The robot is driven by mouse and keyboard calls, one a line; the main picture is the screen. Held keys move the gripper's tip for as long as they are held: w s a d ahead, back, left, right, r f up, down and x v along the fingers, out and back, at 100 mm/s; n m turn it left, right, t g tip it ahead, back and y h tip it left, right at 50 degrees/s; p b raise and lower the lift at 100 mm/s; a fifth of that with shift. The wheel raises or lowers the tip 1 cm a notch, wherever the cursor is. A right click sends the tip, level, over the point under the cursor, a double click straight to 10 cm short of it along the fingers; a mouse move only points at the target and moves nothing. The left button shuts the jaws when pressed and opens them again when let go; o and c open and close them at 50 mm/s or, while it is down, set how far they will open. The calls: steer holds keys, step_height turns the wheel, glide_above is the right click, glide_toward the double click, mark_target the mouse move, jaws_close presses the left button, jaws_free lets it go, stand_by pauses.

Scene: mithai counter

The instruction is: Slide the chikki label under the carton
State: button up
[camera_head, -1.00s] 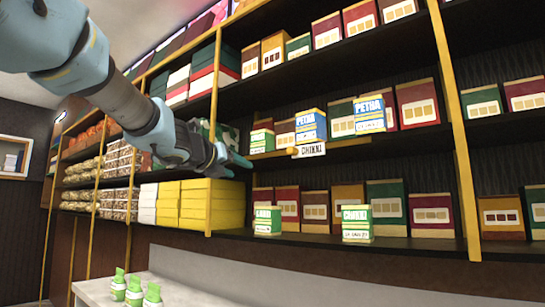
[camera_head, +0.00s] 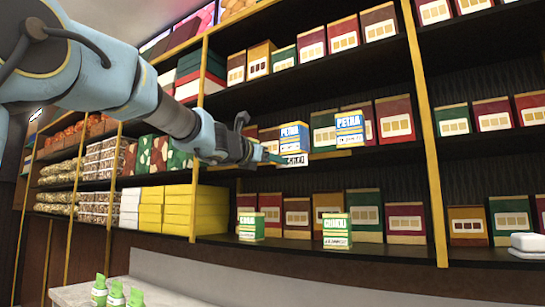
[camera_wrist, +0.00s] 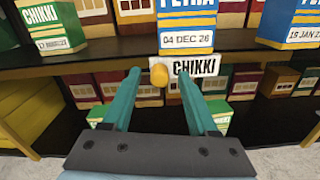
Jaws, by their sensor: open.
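The chikki label (camera_head: 297,160) is a white tag with black lettering on the shelf edge. It sits below a blue-and-white PETHA carton (camera_head: 294,137). In the wrist view the label (camera_wrist: 197,68) is just beyond the right finger, with a yellow knob (camera_wrist: 158,75) at its left. The carton (camera_wrist: 187,38) above it is dated 04 DEC 26. A green CHIKKI carton (camera_wrist: 52,28) stands left of it on that shelf. My gripper (camera_head: 270,157) is at the shelf front; in the wrist view its open fingers (camera_wrist: 159,76) are either side of the knob. I cannot tell contact.
Another PETHA carton (camera_head: 350,130) stands to the right on the same shelf. Two green CHIKKI cartons (camera_head: 251,227) (camera_head: 337,232) stand on the lower shelf. Yellow boxes (camera_head: 177,208) are stacked at left. A counter (camera_head: 75,294) with small green-topped items is below.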

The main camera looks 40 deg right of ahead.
steer(key=shift+w+d, duration=0.1)
steer(key=shift+d, duration=0.2)
jaws_close()
stand_by(0.4)
stand_by(0.9)
